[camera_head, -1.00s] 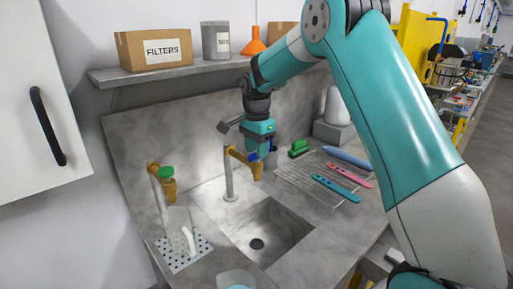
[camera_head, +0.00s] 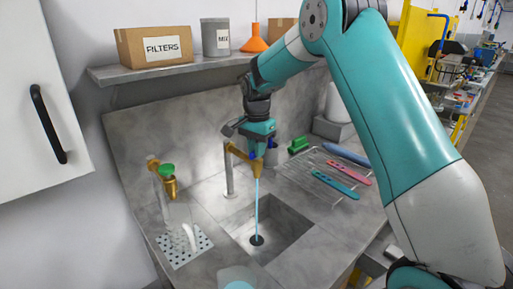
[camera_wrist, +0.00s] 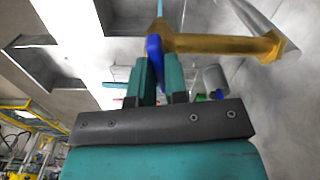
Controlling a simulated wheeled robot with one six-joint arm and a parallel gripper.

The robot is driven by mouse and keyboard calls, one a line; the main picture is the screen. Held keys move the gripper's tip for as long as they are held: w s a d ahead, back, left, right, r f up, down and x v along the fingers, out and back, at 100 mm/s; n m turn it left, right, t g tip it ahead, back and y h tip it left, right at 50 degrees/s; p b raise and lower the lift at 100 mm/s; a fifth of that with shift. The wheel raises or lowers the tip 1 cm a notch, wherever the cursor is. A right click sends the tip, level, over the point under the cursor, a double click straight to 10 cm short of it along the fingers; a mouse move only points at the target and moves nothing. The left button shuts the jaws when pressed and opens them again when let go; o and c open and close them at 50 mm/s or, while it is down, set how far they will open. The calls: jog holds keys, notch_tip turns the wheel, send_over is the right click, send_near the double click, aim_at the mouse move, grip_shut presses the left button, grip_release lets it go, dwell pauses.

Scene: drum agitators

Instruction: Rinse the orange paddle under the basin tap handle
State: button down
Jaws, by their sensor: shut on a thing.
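The basin tap (camera_head: 229,172) has a brass head and a blue handle (camera_wrist: 154,48). My gripper (camera_head: 262,149) is at the tap head, shut on the blue handle; in the wrist view (camera_wrist: 156,82) the teal fingers stand either side of it. A thin blue stream of water (camera_head: 257,208) runs from the spout into the sunken basin (camera_head: 287,236), down to the dark drain. I see no orange paddle in either view. A teal paddle (camera_head: 335,186), a pink paddle (camera_head: 350,174) and a blue paddle (camera_head: 346,155) lie on the wire rack right of the basin.
A second tap with a green handle (camera_head: 166,170) stands left, near a perforated plate (camera_head: 176,251). A green brush-like block (camera_head: 299,146) lies behind the rack. The shelf above holds a FILTERS box (camera_head: 155,47), a grey can (camera_head: 215,38) and an orange funnel (camera_head: 254,38).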

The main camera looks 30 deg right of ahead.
jog(key=shift+n, duration=0.5)
jog(key=c, duration=1.1)
grip_release()
jog(key=shift+c, duration=0.2)
notch_tip(320, 180, up, 18)
jog(key=b, duration=0.2)
jog(key=shift+f+b, duration=0.25)
jog(key=shift+b, duration=0.15)
